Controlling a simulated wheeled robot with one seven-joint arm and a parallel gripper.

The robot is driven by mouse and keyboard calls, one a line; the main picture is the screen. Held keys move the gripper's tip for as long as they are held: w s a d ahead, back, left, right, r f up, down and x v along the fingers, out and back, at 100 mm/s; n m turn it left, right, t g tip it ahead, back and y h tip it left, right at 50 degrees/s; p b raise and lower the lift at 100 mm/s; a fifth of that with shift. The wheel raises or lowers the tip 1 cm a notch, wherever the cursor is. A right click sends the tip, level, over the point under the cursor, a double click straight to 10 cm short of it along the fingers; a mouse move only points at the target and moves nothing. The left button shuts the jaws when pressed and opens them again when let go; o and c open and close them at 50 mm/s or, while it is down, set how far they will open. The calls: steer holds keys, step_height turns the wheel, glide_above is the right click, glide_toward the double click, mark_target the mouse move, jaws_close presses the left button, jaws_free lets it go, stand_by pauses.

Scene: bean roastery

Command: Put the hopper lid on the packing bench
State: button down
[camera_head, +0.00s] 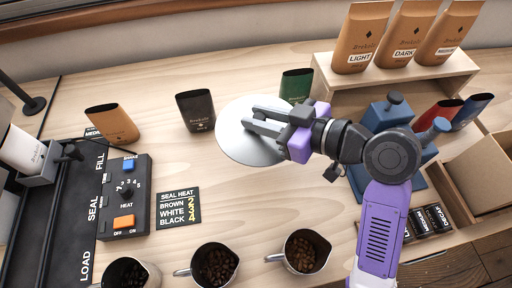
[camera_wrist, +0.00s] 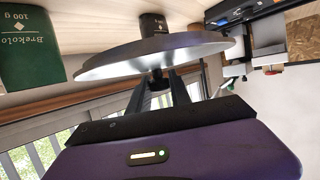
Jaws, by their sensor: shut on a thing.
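The hopper lid (camera_head: 237,148) is a round, shiny silver disc with a dark knob at its centre. In the wrist view the lid (camera_wrist: 120,60) spans the space beyond my fingers. My gripper (camera_head: 252,119) is shut on the lid's knob; the fingers (camera_wrist: 157,92) meet at it in the wrist view. The lid is over the light wooden packing bench (camera_head: 265,210), near its middle. I cannot tell whether its underside touches the wood.
A black bag (camera_head: 196,111) and a green bag (camera_head: 295,86) stand close to the lid. A heat control box (camera_head: 125,195) and sign (camera_head: 179,209) lie left, metal cups of beans (camera_head: 306,251) in front. A shelf with coffee bags (camera_head: 361,38) and a blue device (camera_head: 388,112) are right.

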step_height(320, 180, down, 13)
steer(key=shift+f, duration=0.1)
stand_by(0.4)
steer(key=shift+f, duration=0.15)
steer(key=c, duration=1.2)
jaws_free()
steer(key=shift+r, duration=0.2)
steer(key=shift+s+d, duration=0.1)
steer(key=shift+d, duration=0.05)
steer(key=b+v, duration=0.1)
steer(key=v, duration=1)
steer(key=shift+s+d+r, duration=0.15)
steer(key=shift+s+d, duration=0.05)
steer(key=shift+d, duration=0.1)
